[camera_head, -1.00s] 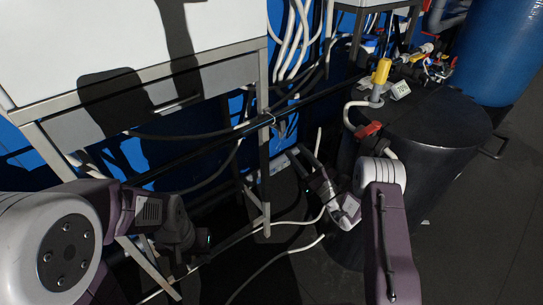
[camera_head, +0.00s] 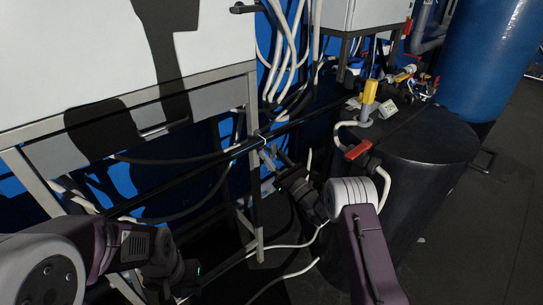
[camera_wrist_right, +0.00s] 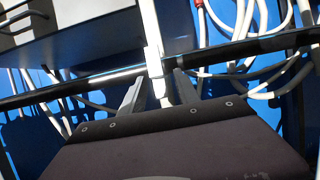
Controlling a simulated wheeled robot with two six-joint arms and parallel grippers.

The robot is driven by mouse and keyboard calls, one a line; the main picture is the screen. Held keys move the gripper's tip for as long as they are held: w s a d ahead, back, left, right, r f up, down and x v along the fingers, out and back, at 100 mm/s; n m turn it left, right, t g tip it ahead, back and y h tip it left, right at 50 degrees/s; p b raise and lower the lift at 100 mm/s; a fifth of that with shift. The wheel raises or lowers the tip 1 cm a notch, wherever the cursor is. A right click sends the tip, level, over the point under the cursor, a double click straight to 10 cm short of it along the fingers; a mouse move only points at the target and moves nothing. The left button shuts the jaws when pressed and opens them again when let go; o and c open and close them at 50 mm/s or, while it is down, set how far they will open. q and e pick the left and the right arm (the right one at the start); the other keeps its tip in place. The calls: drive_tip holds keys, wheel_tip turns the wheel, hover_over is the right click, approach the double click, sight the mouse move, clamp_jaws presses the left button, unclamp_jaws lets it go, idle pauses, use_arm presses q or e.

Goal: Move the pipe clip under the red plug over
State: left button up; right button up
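A dark horizontal pipe (camera_head: 205,158) runs past the upright leg of the metal frame. A small pale piece, apparently the pipe clip (camera_wrist_right: 153,62), sits on this pipe in the right wrist view, in line with a light upright. My right gripper (camera_head: 268,157) is just below the pipe, close to the leg. In the right wrist view its two fingers (camera_wrist_right: 159,88) are apart with nothing clearly held, below the pale piece. A bit of red at the top of that view (camera_wrist_right: 198,3) may be the red plug. My left gripper (camera_head: 188,272) is low in shadow; its fingers are unclear.
A black tank (camera_head: 425,140) stands right of my right arm, with a red valve handle (camera_head: 358,150) and a yellow-topped fitting (camera_head: 369,92). White hoses (camera_head: 283,50) hang behind the pipe. A white panel (camera_head: 110,45) fills the upper left. Open floor lies at the right.

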clamp_jaws()
drive_tip(key=shift+r+p, duration=0.2)
drive_tip(key=shift+p, duration=0.1)
wheel_tip(320, 180, up, 2)
drive_tip(key=g+h+p, duration=0.2)
drive_tip(key=g+p, duration=0.1)
drive_tip(key=p, duration=0.6)
drive_tip(key=shift+g+h, duration=0.4)
drive_tip(key=shift+f+g+h+p, duration=0.3)
drive_tip(key=shift+g+p, duration=0.1)
drive_tip(key=shift+f, duration=0.15)
drive_tip(key=shift+o, duration=0.4)
unclamp_jaws()
